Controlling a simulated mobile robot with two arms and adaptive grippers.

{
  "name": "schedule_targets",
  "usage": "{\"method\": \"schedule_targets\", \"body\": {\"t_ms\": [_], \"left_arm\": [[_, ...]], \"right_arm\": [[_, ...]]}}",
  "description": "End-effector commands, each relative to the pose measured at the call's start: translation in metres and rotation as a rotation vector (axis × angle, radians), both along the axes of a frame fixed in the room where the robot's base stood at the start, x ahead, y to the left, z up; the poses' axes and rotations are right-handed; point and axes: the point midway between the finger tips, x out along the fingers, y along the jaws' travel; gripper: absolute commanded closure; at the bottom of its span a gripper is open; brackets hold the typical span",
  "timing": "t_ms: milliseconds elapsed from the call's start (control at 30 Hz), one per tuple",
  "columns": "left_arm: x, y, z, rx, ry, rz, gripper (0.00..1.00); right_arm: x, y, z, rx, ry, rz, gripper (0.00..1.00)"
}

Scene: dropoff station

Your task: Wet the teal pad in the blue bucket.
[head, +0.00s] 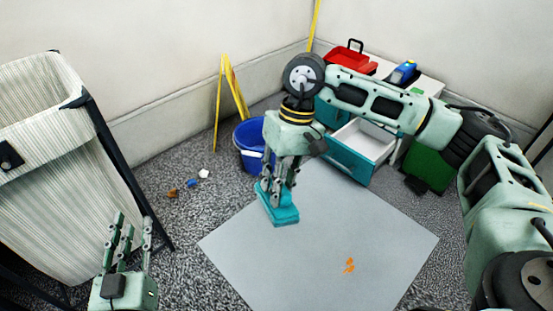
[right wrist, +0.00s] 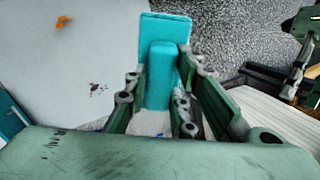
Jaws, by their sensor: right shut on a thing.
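The teal pad (head: 285,219) is a flat block with a teal grip on top. My right gripper (head: 278,187) is shut on that grip and points down, with the pad below its fingers. In the right wrist view the pad (right wrist: 180,26) and its grip (right wrist: 161,75) show between the fingers (right wrist: 158,92). The pad is over the grey mat; I cannot tell whether it touches it. The blue bucket (head: 243,139) stands on the floor behind and left of the right gripper, which partly hides it. Its inside is mostly hidden. My left gripper (head: 132,222) is open and empty at the lower left.
The grey mat (head: 330,220) bears orange bits (head: 349,265). Small scraps (head: 190,183) lie on the carpet left of it. A yellow folding sign (head: 232,88) stands behind the bucket. A cabinet with an open drawer (head: 361,140) is at right. A striped hamper (head: 60,190) is at left.

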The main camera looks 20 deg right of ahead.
Motion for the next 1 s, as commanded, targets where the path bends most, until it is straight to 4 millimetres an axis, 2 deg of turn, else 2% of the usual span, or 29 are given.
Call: {"method": "schedule_targets", "body": {"t_ms": [33, 1000], "left_arm": [[0.0, 0.0, -0.007, 0.0, 0.0, 0.0, 0.72], [0.0, 0.0, -0.073, 0.0, 0.0, 0.0, 0.72]], "right_arm": [[0.0, 0.0, -0.008, 0.001, 0.0, 0.0, 0.98], [0.0, 0.0, -0.086, 0.001, 0.0, 0.0, 0.98]]}}
